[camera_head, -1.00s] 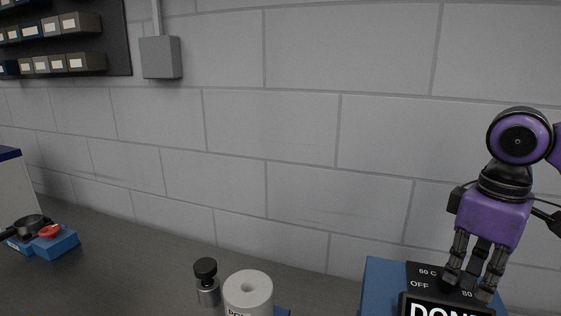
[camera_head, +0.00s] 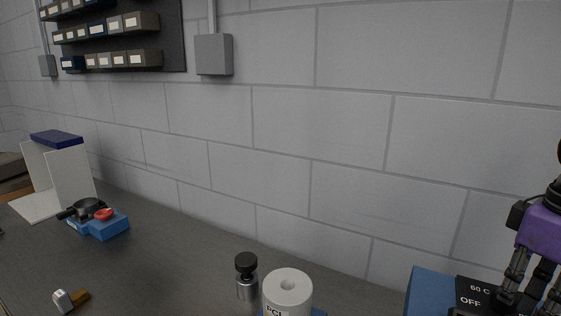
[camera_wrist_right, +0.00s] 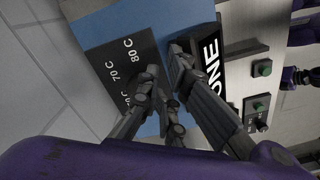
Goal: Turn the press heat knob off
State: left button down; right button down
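The press shows as a blue body (camera_head: 427,287) at the lower right of the head view, cut off by the frame edge. Its black dial panel (camera_head: 474,291) reads 60 C and OFF. In the right wrist view the panel (camera_wrist_right: 112,62) shows 70 C and 80 C. My right gripper (camera_head: 530,287) points down over the panel. Its dark fingers (camera_wrist_right: 162,88) are around the middle of the panel, in front of the knob's likely place. I cannot make out the knob; the fingers hide it, so their grip on it is unclear.
A black sign reading ONE (camera_wrist_right: 211,62) stands beside the fingers. A white cylinder (camera_head: 288,291) and a black-topped metal piece (camera_head: 246,277) stand left of the press. A blue device with a red button (camera_head: 104,215) is further left.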

jog(key=shift+d+f, duration=0.2)
jog(key=shift+f, duration=0.1)
jog(key=shift+w+d, duration=0.1)
jog(key=shift+d, duration=0.1)
jog(key=shift+w+d+r+p, duration=0.1)
jog(key=shift+w+d+p, duration=0.1)
jog(key=shift+d+p, duration=0.2)
pick_arm(q)
jog(key=shift+w+d+r, duration=0.2)
jog(key=shift+w+r, duration=0.35)
jog(key=shift+r, duration=0.05)
pick_arm(e)
jog(key=shift+d, duration=0.1)
pick_arm(q)
jog(key=shift+s+f, duration=0.15)
jog(key=shift+s, duration=0.1)
pick_arm(e)
jog(key=shift+w+d, duration=0.25)
pick_arm(q)
jog(key=shift+s, duration=0.1)
pick_arm(e)
jog(key=shift+w+d, duration=0.2)
jog(key=shift+w, duration=0.05)
pick_arm(q)
jog(key=shift+w+r, duration=0.2)
